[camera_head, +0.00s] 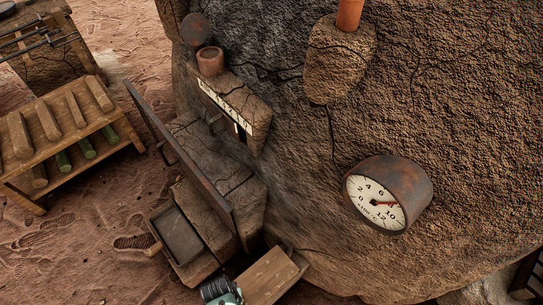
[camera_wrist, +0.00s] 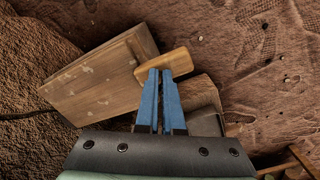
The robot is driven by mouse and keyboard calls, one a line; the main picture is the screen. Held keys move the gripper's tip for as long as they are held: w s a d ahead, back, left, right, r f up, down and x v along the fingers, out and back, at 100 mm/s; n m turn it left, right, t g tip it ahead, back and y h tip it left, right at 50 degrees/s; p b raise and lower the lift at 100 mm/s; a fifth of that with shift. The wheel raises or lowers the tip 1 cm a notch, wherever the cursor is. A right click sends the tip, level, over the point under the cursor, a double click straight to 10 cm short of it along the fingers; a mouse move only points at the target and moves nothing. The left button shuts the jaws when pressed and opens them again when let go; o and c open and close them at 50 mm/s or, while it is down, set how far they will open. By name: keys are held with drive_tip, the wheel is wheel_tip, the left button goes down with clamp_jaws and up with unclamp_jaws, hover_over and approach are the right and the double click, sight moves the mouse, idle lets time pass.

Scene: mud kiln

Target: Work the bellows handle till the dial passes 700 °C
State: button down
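The round dial (camera_head: 374,203) sits in a rusty housing on the kiln wall, marked in ×100 °C. Its needle points right, between the 6 and the 10, about where the 8 belongs. The bellows (camera_head: 270,277) is a wooden box at the bottom of the head view; its flat board (camera_wrist: 105,78) fills the left of the wrist view. The handle (camera_wrist: 178,63) is a pale wooden crossbar. My gripper (camera_wrist: 161,72) has its blue fingers nearly together at the handle's near edge, seemingly pinching its stem, which they hide. In the head view only the gripper's body shows.
A kiln mouth with a hanging metal door (camera_head: 180,155) stands left of the dial. A tray (camera_head: 180,236) sits beside the bellows. A wooden rack (camera_head: 62,135) is at the far left. The sandy floor around it is mostly clear.

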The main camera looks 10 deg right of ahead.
wheel_tip(320, 180, up, 9)
drive_tip(key=p, duration=0.8)
drive_tip(key=shift+f+p, duration=0.2)
drive_tip(key=shift+p, duration=0.1)
drive_tip(key=shift+f, duration=0.15)
idle(1.5)
idle(0.5)
wheel_tip(320, 180, down, 9)
drive_tip(key=b, duration=0.8)
wheel_tip(320, 180, up, 9)
drive_tip(key=p, duration=0.8)
drive_tip(key=shift+r, duration=0.2)
